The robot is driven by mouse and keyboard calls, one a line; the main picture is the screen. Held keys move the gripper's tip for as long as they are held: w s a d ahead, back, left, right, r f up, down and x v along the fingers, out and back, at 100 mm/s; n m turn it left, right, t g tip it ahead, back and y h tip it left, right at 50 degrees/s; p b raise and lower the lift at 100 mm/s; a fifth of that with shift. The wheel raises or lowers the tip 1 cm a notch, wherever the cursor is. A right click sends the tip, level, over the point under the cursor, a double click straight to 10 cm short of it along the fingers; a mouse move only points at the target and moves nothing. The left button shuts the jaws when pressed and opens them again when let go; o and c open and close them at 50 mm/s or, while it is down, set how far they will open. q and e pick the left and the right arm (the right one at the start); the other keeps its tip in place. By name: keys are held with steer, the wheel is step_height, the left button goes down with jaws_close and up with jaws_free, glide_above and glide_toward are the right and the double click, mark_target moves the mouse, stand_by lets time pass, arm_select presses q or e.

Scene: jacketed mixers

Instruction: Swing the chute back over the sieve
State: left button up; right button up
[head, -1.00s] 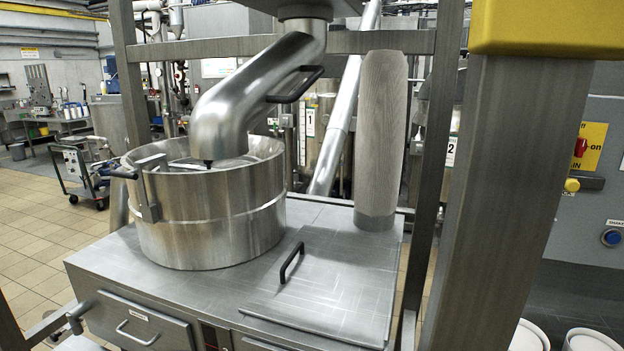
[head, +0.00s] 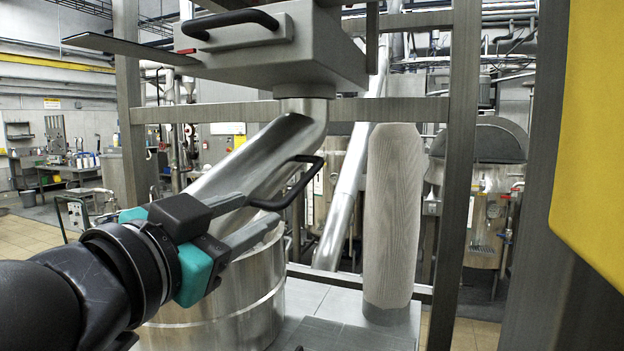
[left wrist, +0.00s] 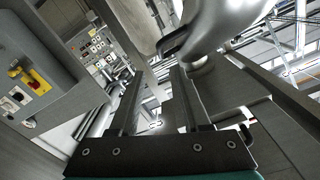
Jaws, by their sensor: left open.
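The chute (head: 242,162) is a bent steel pipe that slopes down left from under a grey box toward the sieve. Its lower end is hidden behind my left gripper. The chute's black handle (head: 317,170) sticks out on its right side. The sieve (head: 225,307) is a round steel drum below, partly hidden by my arm. My left gripper (head: 262,211) is open, its fingertips near the handle's lower end; I cannot tell if they touch. The left wrist view shows the open fingers (left wrist: 154,95), the chute (left wrist: 228,22) and its dark handle (left wrist: 177,38) just beyond. My right gripper is not in view.
The grey box (head: 290,58) with a black handle hangs above the chute. A pale ribbed sleeve (head: 392,210) stands right of the sieve. Steel frame posts (head: 462,150) stand to the right, with a yellow part (head: 595,150) at the edge.

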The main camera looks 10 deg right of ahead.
mark_target(296, 188)
arm_select(q)
steer(key=p+x, duration=0.1)
steer(key=x, duration=1.2)
steer(key=shift+s+d+r, duration=0.1)
steer(key=shift+d+r, duration=0.05)
steer(key=shift+p+x, duration=0.35)
steer(key=shift+x, duration=0.45)
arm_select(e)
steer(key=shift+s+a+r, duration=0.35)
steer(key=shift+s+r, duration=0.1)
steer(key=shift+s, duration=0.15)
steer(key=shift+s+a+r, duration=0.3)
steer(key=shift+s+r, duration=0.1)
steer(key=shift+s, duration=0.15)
arm_select(q)
jaws_close()
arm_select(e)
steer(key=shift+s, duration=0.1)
